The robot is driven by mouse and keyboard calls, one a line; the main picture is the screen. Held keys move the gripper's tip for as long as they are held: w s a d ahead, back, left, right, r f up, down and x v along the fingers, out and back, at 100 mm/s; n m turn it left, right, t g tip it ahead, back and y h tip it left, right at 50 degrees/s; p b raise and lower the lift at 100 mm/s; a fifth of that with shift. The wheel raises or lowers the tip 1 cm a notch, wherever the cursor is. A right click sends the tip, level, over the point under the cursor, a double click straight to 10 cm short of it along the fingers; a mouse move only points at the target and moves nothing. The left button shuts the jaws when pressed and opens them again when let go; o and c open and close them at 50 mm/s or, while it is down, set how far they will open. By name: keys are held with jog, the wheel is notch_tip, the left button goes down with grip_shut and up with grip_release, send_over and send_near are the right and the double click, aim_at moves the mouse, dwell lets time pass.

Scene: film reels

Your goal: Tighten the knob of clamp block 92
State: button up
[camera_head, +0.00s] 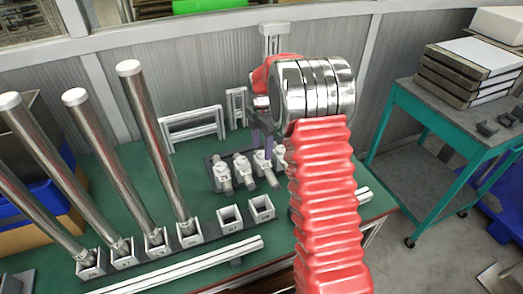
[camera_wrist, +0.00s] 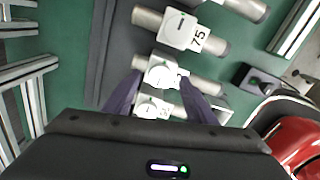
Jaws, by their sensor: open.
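Several white clamp blocks with silver rods stand in a row on a dark strip; one is a clamp block (camera_head: 243,168) in the head view. In the wrist view the upper block reads 75 (camera_wrist: 178,30). A white knob (camera_wrist: 160,72) lies between the purple fingertips of my gripper (camera_wrist: 161,78), with a partly hidden number label below it that I cannot read surely. My gripper (camera_head: 262,140) is open and points down over the right part of the row. Whether the fingers touch the knob cannot be told.
Steel posts (camera_head: 152,140) stand in sockets at the left, beside two empty square sockets (camera_head: 262,208). White rails (camera_head: 190,266) lie along the front. White frames (camera_head: 193,128) stand behind the row. A teal cart (camera_head: 400,110) stands at the right.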

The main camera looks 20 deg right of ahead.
jog(key=shift+f, duration=0.9)
jog(key=c, duration=1)
